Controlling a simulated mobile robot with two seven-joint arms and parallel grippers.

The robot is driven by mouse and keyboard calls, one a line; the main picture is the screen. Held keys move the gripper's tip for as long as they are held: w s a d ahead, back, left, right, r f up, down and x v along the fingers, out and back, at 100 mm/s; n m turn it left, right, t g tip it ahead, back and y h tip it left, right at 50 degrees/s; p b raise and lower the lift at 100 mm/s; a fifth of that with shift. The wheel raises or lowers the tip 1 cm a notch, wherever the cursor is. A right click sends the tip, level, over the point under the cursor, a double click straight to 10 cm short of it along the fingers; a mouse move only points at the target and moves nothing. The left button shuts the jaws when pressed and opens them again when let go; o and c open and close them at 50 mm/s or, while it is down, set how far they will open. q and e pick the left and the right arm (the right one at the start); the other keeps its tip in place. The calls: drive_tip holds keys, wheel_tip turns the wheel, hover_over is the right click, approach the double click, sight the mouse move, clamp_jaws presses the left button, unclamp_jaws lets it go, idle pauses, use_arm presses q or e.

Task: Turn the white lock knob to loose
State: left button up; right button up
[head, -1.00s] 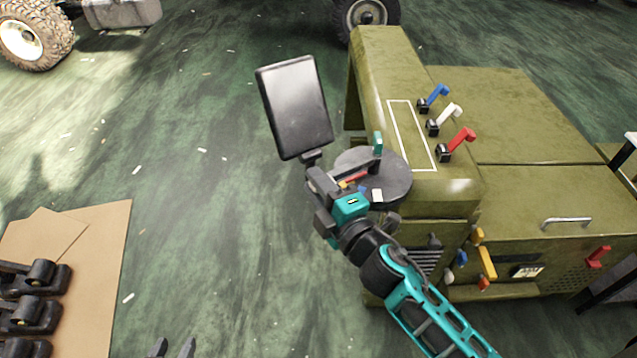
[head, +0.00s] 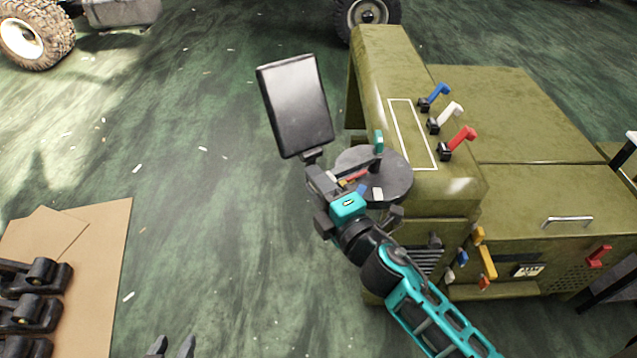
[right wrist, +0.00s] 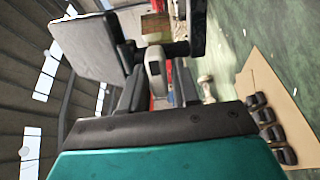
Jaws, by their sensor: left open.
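My right gripper (head: 322,178) is at the round dark dial plate (head: 395,180) beside the olive chassis, under a tilted dark screen (head: 296,105). In the right wrist view, a pale grey-white knob (right wrist: 156,68) stands between the two fingers of my right gripper (right wrist: 158,92). The fingers are apart, but whether both touch the knob I cannot tell. In the head view the knob is hidden behind the gripper. My left gripper (head: 173,349) is open and empty at the bottom edge, over the floor, far from the dial plate.
Blue (head: 437,94), white (head: 449,114) and red (head: 462,138) levers stand on the chassis top (head: 385,65). Small coloured knobs and a yellow handle (head: 488,262) are on its front. Cardboard (head: 95,250) with black parts lies left.

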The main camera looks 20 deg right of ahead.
drive_tip(key=shift+o, duration=1)
drive_tip(key=shift+s, duration=0.1)
drive_tip(key=b+v, duration=0.2)
drive_tip(key=v, duration=1)
drive_tip(key=shift+s+b, duration=0.35)
drive_tip(key=shift+d, duration=0.1)
